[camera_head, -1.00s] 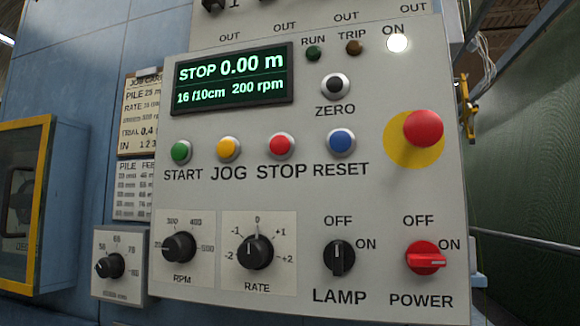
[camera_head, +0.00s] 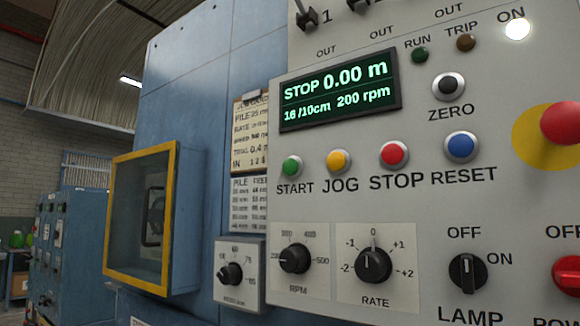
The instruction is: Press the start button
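The green start button (camera_head: 291,166) is on the grey control panel (camera_head: 420,215), above the label START, at the left end of a row of buttons. To its right are the yellow JOG button (camera_head: 339,160), the red STOP button (camera_head: 394,154) and the blue RESET button (camera_head: 461,147). The display (camera_head: 339,90) above reads STOP, 0.00 m, 16 /10cm, 200 rpm. The ON lamp (camera_head: 517,28) is lit white; the RUN lamp (camera_head: 420,55) and TRIP lamp (camera_head: 466,43) look dark. Neither gripper is in view.
A large red mushroom button (camera_head: 563,124) on a yellow disc is at the right edge. Knobs for RPM (camera_head: 294,258), RATE (camera_head: 373,265) and LAMP (camera_head: 467,272) sit below. A yellow-framed window box (camera_head: 141,216) juts out at left. Blue cabinets (camera_head: 70,250) stand farther back.

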